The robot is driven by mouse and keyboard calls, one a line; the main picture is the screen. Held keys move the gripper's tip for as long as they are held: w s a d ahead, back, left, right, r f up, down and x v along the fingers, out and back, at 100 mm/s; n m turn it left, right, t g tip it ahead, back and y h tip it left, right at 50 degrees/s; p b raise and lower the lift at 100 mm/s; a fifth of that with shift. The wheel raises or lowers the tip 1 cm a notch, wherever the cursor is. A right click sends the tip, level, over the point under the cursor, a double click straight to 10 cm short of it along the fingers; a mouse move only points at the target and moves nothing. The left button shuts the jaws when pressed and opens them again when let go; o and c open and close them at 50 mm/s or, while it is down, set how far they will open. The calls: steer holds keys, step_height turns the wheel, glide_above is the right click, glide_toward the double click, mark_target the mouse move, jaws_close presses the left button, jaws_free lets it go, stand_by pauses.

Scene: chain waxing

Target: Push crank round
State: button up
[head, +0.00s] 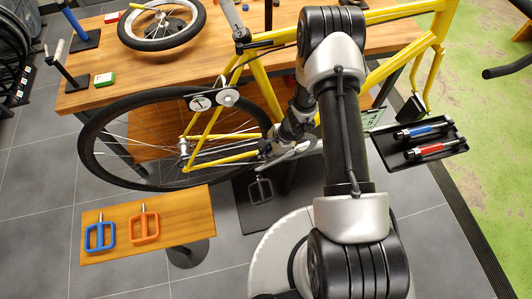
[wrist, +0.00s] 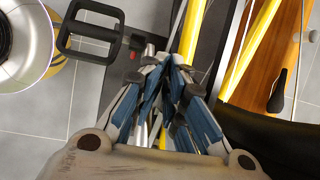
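The yellow bicycle (head: 262,78) stands in front of the wooden bench. Its silver crank arm (head: 287,156) slants down left to a black pedal (head: 261,190). The pedal also shows at the upper left of the wrist view (wrist: 64,42). My gripper (head: 267,147) is beside the crank, low on the frame. In the wrist view my gripper (wrist: 174,64) has its blue-padded fingers drawn together, with nothing clearly between them. The pedal lies left of the fingertips. I cannot tell whether the fingers touch the crank, as my arm and fingers hide part of it.
The rear wheel (head: 84,152) is left of the crank. A black tray (head: 437,152) with blue and red tools is at right. Grey floor is free at far left.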

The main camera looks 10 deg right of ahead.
jaws_close()
steer(key=shift+c, duration=0.6)
jaws_free()
steer(key=o, duration=0.9)
steer(key=v, duration=1.2)
